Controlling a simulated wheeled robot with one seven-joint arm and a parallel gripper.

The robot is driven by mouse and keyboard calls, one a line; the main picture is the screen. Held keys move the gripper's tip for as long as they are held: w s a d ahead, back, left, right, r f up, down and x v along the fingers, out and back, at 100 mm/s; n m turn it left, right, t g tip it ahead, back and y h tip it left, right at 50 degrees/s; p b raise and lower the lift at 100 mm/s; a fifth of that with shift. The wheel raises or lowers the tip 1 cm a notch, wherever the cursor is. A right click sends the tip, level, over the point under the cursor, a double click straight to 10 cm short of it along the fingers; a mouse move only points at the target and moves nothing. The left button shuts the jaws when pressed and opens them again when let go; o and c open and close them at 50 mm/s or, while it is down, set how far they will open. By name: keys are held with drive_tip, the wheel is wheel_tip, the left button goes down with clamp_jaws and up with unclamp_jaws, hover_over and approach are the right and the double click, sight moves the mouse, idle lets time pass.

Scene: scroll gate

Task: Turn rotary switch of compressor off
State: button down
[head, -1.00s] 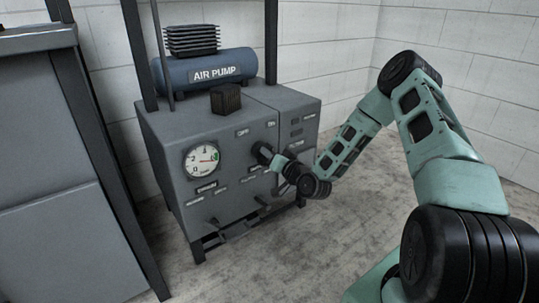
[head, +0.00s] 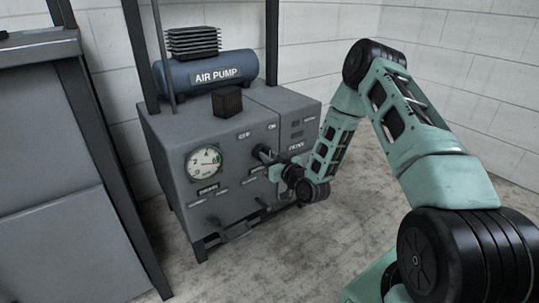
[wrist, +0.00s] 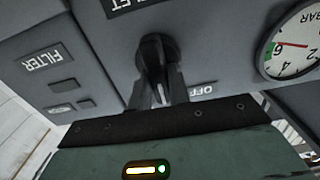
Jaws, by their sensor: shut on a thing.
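The compressor (head: 235,130) is a grey cabinet with a blue AIR PUMP tank (head: 215,72) on top. Its rotary switch (wrist: 153,52) is a black knob on the front panel, below the OFF and ON labels in the head view. My gripper (wrist: 160,95) is shut on the knob, one finger on each side. The OFF label (wrist: 203,90) shows upside down beside the fingers in the wrist view. In the head view my gripper (head: 268,158) reaches the panel from the right and partly hides the knob. The knob's exact angle is hard to tell.
A round pressure gauge (head: 203,163) sits left of the switch; it also shows in the wrist view (wrist: 292,45). A FILTER label (wrist: 43,62) is on the panel. A grey cabinet (head: 50,200) stands at left. Floor on the right is clear.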

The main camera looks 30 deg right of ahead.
drive_tip(key=n, duration=0.3)
drive_tip(key=shift+a+n, duration=0.2)
drive_tip(key=shift+n, duration=0.1)
drive_tip(key=shift+f+n+p, duration=0.1)
drive_tip(key=shift+n+p, duration=0.3)
drive_tip(key=shift+n, duration=1.4)
drive_tip(key=c, duration=1.3)
unclamp_jaws()
drive_tip(key=shift+s+d+p, duration=0.2)
drive_tip(key=shift+s+p, duration=1.3)
drive_tip(key=shift+s, duration=7.25)
